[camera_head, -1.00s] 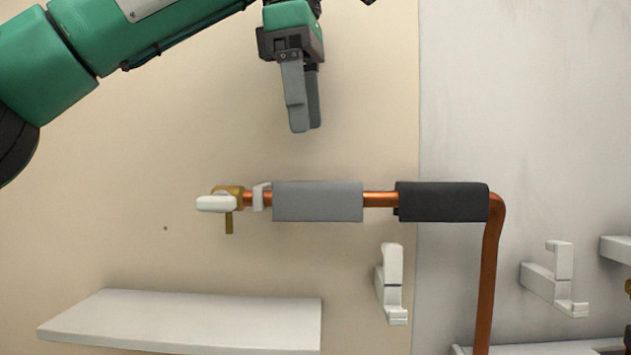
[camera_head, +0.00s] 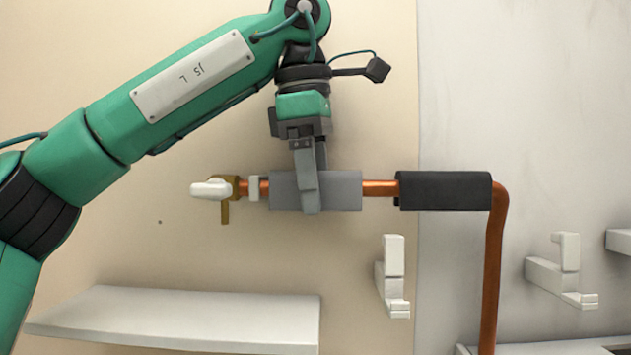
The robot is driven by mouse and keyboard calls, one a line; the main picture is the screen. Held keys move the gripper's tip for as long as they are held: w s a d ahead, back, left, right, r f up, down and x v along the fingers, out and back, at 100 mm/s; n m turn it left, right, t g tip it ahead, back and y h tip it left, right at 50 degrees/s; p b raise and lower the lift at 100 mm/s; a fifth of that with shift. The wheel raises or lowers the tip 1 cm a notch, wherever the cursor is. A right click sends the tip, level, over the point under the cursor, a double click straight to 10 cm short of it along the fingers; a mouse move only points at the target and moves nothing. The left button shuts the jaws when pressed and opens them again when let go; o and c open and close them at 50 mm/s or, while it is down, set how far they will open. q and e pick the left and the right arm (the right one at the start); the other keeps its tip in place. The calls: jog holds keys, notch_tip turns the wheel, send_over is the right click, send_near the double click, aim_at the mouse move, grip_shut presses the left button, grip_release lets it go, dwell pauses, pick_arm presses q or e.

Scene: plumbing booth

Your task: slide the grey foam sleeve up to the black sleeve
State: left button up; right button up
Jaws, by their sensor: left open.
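The grey foam sleeve (camera_head: 341,190) sits around the horizontal copper pipe (camera_head: 380,188), near its left end. The black sleeve (camera_head: 445,191) sits around the same pipe at the right, just before the bend. A short stretch of bare copper shows between the two sleeves. My left gripper (camera_head: 311,208) comes down from above. It is open, with its fingers at the grey sleeve and the near finger in front of it. The far finger is mostly hidden, so I cannot tell whether either finger touches the foam. My right gripper is not in view.
A brass valve (camera_head: 224,190) with a white handle and a white pipe clip (camera_head: 254,188) are left of the grey sleeve. A white shelf (camera_head: 180,322) is below. White wall brackets (camera_head: 393,275) (camera_head: 560,270) stand below and to the right.

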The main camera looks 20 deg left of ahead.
aim_at(354, 178)
pick_arm(q)
jog(key=c, duration=1.2)
jog(key=shift+d, duration=0.1)
jog(key=shift+w+d+r+p, duration=0.1)
jog(key=shift+d+p, duration=0.2)
jog(key=shift+p, duration=0.15)
jog(key=shift+w+d+g+h+p, duration=0.1)
jog(key=shift+w+d+g+p, duration=0.15)
jog(key=shift+d+p, duration=0.3)
jog(key=shift+w+d+g+h+p, duration=0.1)
jog(key=shift+w+d+g+p, duration=0.1)
jog(key=shift+d+p, duration=0.35)
jog(key=shift+w+d+g+h+p, duration=0.1)
jog(key=shift+w+d+g+p, duration=0.2)
jog(key=shift+d, duration=0.45)
jog(key=shift+s, duration=0.1)
jog(key=o, duration=1.1)
